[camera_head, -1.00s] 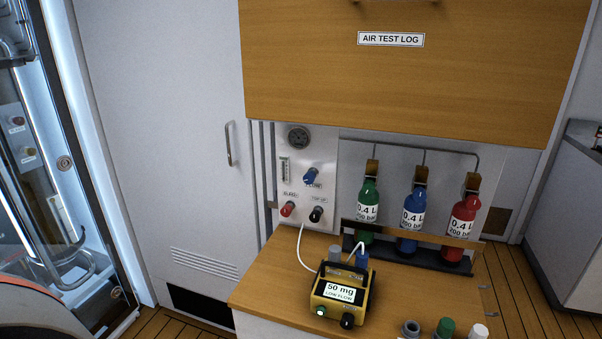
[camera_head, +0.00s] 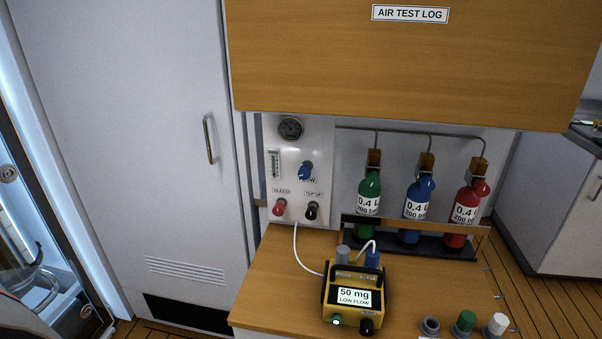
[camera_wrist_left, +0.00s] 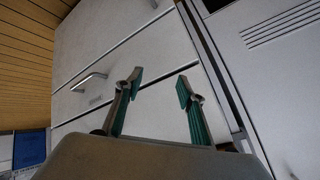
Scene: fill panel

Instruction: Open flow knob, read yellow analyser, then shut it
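The blue flow knob (camera_head: 306,171) is on the white panel (camera_head: 325,145), above the red bleed knob (camera_head: 279,207) and the black top-up knob (camera_head: 311,210). The yellow analyser (camera_head: 354,298) stands on the wooden counter and its screen reads "50 mg LOW FLOW". A green light or button and a black knob are on its front. A white tube runs from the panel to the analyser. My left gripper (camera_wrist_left: 156,88) shows only in the left wrist view. Its fingers are apart and empty, in front of white drawers. My right gripper is not in view.
Green, blue and red cylinders (camera_head: 417,205) stand in a rack right of the panel. Several small caps (camera_head: 465,321) sit at the counter's front right. A wooden cabinet (camera_head: 410,65) marked "AIR TEST LOG" overhangs the counter. A white door (camera_head: 150,130) is at the left.

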